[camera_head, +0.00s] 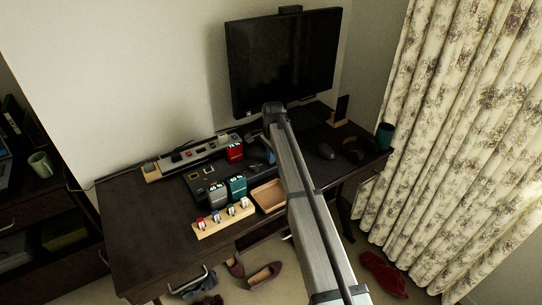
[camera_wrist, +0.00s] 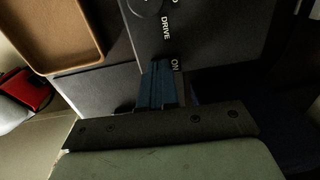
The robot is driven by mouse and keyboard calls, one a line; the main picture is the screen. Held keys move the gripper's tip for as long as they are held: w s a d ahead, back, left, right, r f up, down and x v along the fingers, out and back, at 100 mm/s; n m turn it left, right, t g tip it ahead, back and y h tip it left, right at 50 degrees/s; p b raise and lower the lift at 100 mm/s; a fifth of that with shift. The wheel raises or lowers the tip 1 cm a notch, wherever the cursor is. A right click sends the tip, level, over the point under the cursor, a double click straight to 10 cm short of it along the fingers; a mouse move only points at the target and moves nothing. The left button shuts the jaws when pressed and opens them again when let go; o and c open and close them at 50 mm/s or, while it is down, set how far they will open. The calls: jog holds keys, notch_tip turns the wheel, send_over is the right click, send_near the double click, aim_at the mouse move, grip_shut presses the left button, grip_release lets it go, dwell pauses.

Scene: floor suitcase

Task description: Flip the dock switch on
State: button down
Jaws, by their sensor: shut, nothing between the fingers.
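The dock is a dark panel in the wrist view (camera_wrist: 205,30), marked "DRIVE" and "ON", with a round dark part at its top edge. My gripper (camera_wrist: 160,68) is shut, its blue fingers together and empty. Their tips are over the panel, right beside the "ON" lettering. I cannot make out the switch lever; it may be hidden by the fingers. Whether the tips touch the panel I cannot tell. In the head view my arm comes in from the lower right and ends above the desk, and its gripper (camera_head: 264,152) is small and dark there.
A tan tray (camera_wrist: 97,45) lies close to the panel.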

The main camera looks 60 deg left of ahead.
jog(key=shift+d+f+y, duration=0.2)
jog(key=shift+f+y, duration=0.2)
jog(key=shift+s, duration=0.1)
jog(key=shift+a+r, duration=0.1)
jog(key=shift+a, duration=0.9)
notch_tip(320, 180, up, 15)
jog(key=d, duration=0.2)
jog(key=shift+d+f, duration=0.15)
jog(key=shift+f, duration=0.05)
dwell(0.4)
